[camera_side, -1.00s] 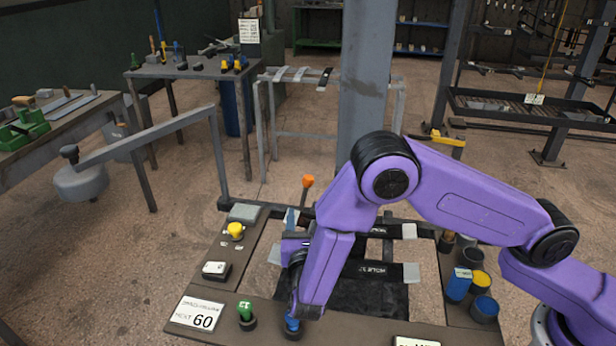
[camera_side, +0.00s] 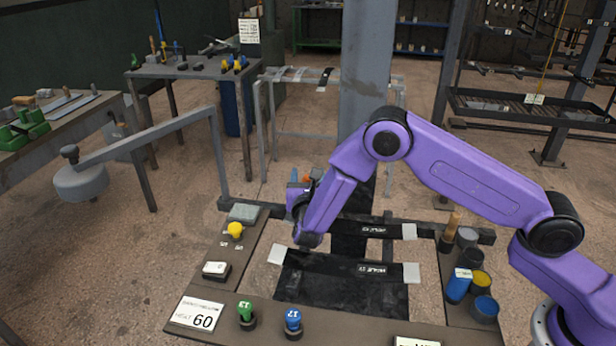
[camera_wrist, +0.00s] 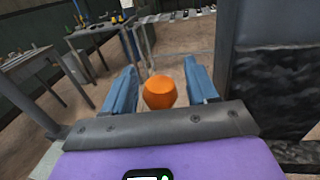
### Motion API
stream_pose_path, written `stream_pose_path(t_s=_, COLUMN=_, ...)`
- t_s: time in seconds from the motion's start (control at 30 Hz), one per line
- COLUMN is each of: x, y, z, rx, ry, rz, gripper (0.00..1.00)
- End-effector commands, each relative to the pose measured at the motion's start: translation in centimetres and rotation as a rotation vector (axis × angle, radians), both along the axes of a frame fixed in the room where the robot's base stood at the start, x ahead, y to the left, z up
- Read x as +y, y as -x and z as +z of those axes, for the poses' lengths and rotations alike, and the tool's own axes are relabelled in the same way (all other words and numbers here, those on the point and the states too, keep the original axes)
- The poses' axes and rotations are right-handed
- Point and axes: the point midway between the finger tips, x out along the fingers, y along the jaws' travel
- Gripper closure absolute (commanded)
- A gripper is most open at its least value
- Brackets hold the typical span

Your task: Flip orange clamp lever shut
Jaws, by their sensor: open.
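The orange clamp lever knob (camera_wrist: 159,92) shows in the wrist view between the two blue fingers of my gripper (camera_wrist: 162,85). The fingers stand apart on either side of it, with a gap visible at each side. In the side view, my gripper (camera_side: 299,186) is at the back edge of the bench frame, and only a small bit of the orange knob (camera_side: 307,178) shows beside it. The lever's shaft and the clamp body are hidden behind my gripper and wrist.
A yellow knob (camera_side: 235,230), a white switch (camera_side: 215,270), a green knob (camera_side: 246,312) and a blue knob (camera_side: 292,320) stand on the panel. Dark straps (camera_side: 340,281) lie across the middle. Cups (camera_side: 480,283) stand at right. A grey post (camera_side: 367,70) rises behind.

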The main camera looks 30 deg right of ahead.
Motion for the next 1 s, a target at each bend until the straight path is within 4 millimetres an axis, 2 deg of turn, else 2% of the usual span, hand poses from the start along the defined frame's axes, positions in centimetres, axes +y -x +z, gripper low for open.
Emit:
stream_pose_path(t_s=0.33, x=-0.3, y=-0.3, z=0.0, rx=0.000, ry=0.000, rz=-0.001, gripper=0.42)
stream_pose_path(t_s=0.5, x=-0.2, y=-0.3, z=0.0, rx=0.000, ry=0.000, rz=-0.001, gripper=0.97)
stream_pose_path(t_s=0.53, x=-0.2, y=-0.3, z=0.0, rx=0.000, ry=0.000, rz=-0.001, gripper=1.00)
stream_pose_path(t_s=0.77, x=-0.5, y=0.0, z=-0.1, rx=-0.023, ry=-0.024, rz=-0.001, gripper=1.00)
stream_pose_path(t_s=1.0, x=-1.5, y=1.1, z=-0.6, rx=-0.089, ry=-0.091, rz=0.000, gripper=1.00)
